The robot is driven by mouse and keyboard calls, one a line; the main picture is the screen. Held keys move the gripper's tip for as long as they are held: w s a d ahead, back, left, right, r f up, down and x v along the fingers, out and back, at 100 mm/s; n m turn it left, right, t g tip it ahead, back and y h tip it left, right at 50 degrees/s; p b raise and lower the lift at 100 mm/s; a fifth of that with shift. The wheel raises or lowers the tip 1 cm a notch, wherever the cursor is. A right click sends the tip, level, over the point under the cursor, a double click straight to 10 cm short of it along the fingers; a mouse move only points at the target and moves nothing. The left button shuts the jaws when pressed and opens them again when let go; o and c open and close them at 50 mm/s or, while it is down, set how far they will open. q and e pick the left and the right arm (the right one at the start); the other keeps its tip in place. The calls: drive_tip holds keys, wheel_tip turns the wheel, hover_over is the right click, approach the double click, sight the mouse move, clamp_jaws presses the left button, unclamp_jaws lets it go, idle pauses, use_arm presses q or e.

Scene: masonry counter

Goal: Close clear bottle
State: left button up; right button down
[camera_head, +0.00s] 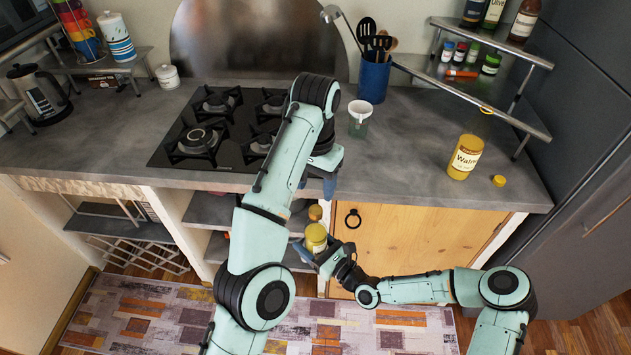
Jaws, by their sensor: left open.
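A yellowish jar (316,238) is at my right gripper (313,255), in front of the open lower shelves. The gripper's dark jaws reach around its lower part and appear shut on it. A brownish round lid or jar top (315,212) shows just above it; I cannot tell whether the two touch. My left gripper (319,183) is open and points down at the counter's front edge, above the jar. A yellow-labelled walnut jar (465,157) stands on the counter at the right, with a yellow cap (499,181) beside it.
A gas hob (225,128) is left of my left arm. A cup (359,113) and a blue utensil holder (373,80) stand behind. A metal corner rack (480,85) holds bottles at the right. The counter (405,160) between cup and walnut jar is clear.

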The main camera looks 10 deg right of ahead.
sight(315, 210)
use_arm(q)
drive_tip(key=shift+r, duration=0.1)
idle(0.4)
drive_tip(key=shift+w+a+f, duration=0.1)
drive_tip(key=shift+w+f, duration=0.05)
drive_tip(key=shift+f, duration=3.85)
clamp_jaws()
